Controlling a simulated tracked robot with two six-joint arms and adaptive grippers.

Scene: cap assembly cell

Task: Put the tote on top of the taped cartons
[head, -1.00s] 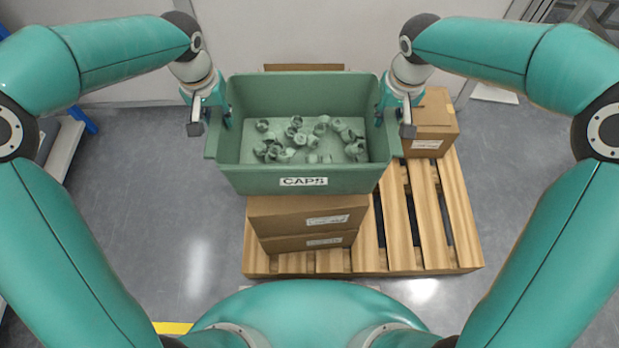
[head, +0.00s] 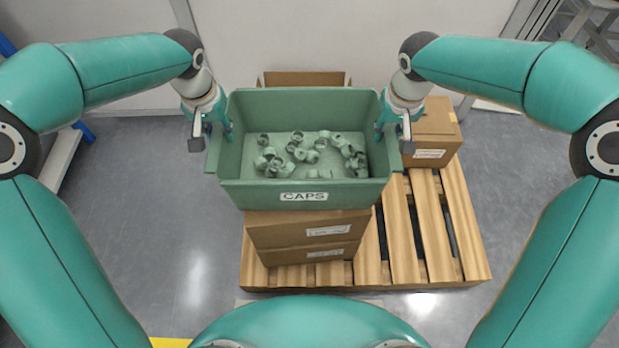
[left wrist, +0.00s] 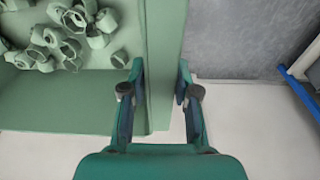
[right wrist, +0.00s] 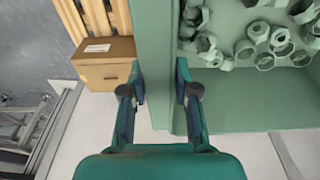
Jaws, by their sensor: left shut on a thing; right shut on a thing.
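The green tote (head: 303,196), labelled CAPS and holding several loose green caps (head: 310,150), is upright between my two grippers. My left gripper (head: 218,130) is shut on its left wall, and that wall (left wrist: 163,60) sits between the fingers in the left wrist view. My right gripper (head: 390,130) is shut on the right wall, which also shows between the fingers in the right wrist view (right wrist: 158,60). The taped cartons (head: 305,240) are stacked on the pallet below the tote's front. The tote hides most of their tops, so I cannot tell whether it touches them.
The wooden pallet (head: 425,235) carries the cartons and has bare slats at the right. Another carton (head: 432,130) stands at its back right. A brown carton edge (head: 303,78) shows behind the tote. Clear grey floor (head: 165,230) lies to the left.

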